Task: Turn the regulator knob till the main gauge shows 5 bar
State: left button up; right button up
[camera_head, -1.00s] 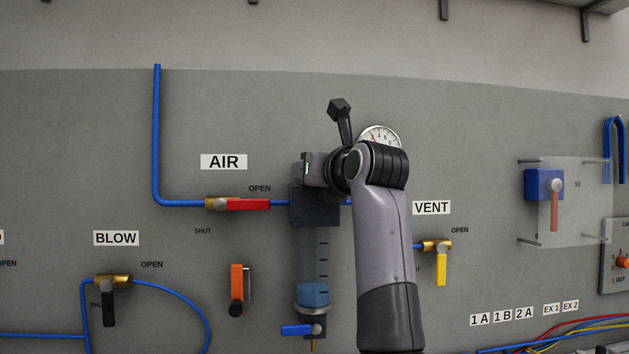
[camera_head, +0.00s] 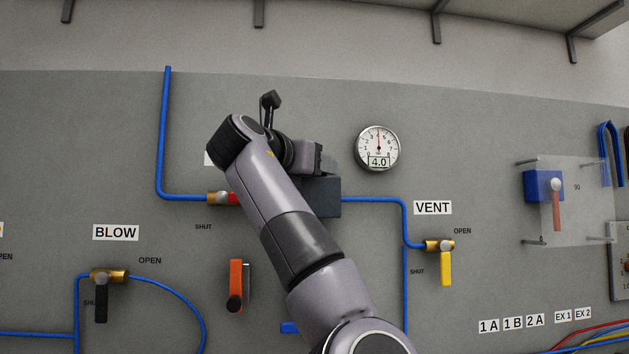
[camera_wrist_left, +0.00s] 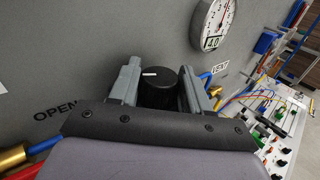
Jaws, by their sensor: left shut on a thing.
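The regulator knob (camera_wrist_left: 160,90) is black with a white mark on top, and in the left wrist view it sits between the two grey fingers. My left gripper (camera_wrist_left: 158,78) is shut on the knob. In the head view, this gripper (camera_head: 311,158) is in front of the dark regulator body (camera_head: 325,197), and the knob is hidden. The main gauge (camera_head: 378,148) is just right of the gripper, with its needle near straight up and its display reading 4.0. It also shows at the top of the left wrist view (camera_wrist_left: 213,25). My right gripper is not in view.
The red-handled AIR valve (camera_head: 222,198) is partly hidden by my arm. Below are an orange lever (camera_head: 236,285) and the BLOW valve (camera_head: 108,277). The yellow-handled VENT valve (camera_head: 445,263) and a blue pipe (camera_head: 404,225) are at the right. The panel around the gauge is clear.

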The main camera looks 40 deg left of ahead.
pick_arm(q)
jog(key=shift+m+h+b, duration=0.5)
jog(key=shift+m+h, duration=0.7)
jog(key=shift+h, duration=1)
jog(key=o, duration=0.7)
